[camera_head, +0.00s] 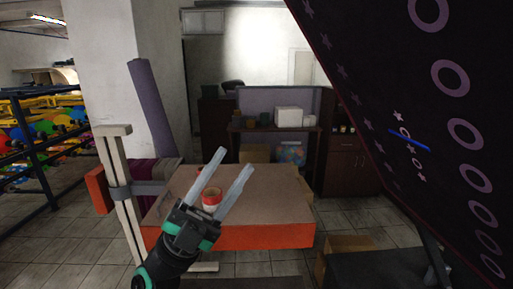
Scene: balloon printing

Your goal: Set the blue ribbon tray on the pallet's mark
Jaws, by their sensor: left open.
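My left gripper (234,160) is open and empty, with two long pale fingers pointing up and away in the head view. It is over a low block (270,205) with a brown top and orange side. A red-and-white round item (211,198) stands on that block, just behind the gripper's base and partly hidden by it. I cannot pick out a blue ribbon tray or a pallet's mark. My right gripper is not in view.
A dark panel with pale rings and stars (390,100) slants across the right, with a blue strip (409,141) on it. A pale upright frame (118,190) stands left of the block. A dark rack (40,140) holds colourful items. Tiled floor (75,240) is clear at left.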

